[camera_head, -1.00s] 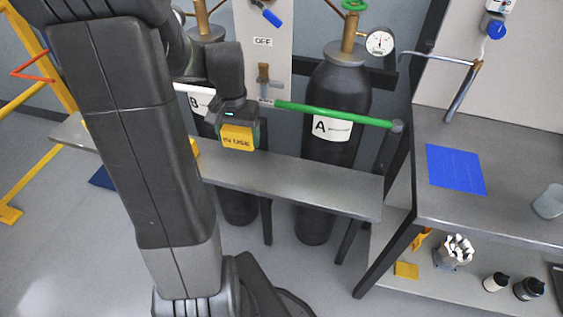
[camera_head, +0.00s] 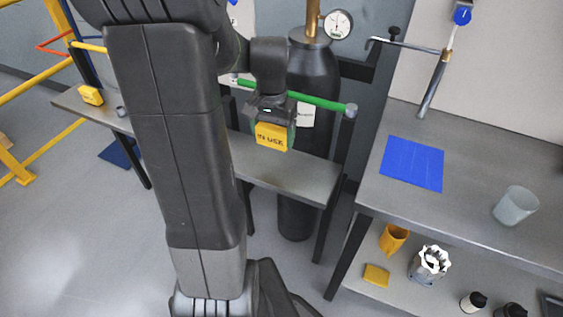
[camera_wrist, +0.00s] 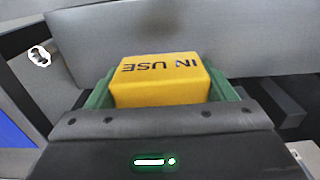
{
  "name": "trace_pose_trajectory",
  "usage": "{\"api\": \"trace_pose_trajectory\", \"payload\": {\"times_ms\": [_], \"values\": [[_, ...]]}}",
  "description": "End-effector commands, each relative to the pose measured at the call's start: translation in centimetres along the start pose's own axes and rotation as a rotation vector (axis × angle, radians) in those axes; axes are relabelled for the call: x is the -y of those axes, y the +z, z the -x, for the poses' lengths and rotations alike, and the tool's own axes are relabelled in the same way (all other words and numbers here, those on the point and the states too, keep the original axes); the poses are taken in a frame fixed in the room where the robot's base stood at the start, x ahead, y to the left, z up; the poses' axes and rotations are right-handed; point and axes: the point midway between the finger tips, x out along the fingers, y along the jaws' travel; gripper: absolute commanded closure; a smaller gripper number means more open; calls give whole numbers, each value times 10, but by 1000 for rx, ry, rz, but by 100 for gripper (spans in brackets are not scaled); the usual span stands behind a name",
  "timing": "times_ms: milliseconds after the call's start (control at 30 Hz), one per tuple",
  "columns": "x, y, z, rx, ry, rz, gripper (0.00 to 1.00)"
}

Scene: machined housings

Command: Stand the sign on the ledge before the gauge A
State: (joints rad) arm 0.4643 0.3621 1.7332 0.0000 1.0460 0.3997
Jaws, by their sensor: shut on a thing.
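My gripper (camera_head: 272,120) is shut on a yellow block-like sign (camera_head: 271,137). In the wrist view, the sign (camera_wrist: 160,80) sits between green fingers and reads "IN USE", upside down there. The grey ledge (camera_head: 295,175) runs in front of the dark cylinders. The sign appears over the ledge, slightly left of the right cylinder; whether it touches the ledge I cannot tell. The round white gauge (camera_head: 338,24) is on top of that cylinder (camera_head: 313,75). The cylinder's white label (camera_head: 306,116) is partly hidden behind my gripper and the green bar.
A green bar (camera_head: 325,103) crosses above the ledge. Another yellow block (camera_head: 90,95) rests on the ledge's left end. At right, a bench (camera_head: 465,210) holds a blue mat (camera_head: 412,163) and a cup (camera_head: 515,205). A lower shelf holds several items. My arm hides the ledge's middle.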

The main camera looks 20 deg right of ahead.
Motion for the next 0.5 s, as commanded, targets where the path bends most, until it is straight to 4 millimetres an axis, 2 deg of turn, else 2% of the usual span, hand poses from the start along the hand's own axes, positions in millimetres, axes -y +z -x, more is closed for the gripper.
{"api": "trace_pose_trajectory", "payload": {"times_ms": [33, 100, 367, 500], "values": [[0, 1, -13, 4, 2, 0, 47], [0, 0, -25, 3, 2, 0, 47], [0, 0, -47, 2, 1, 0, 47], [0, 0, -68, 3, 2, 0, 47]]}}
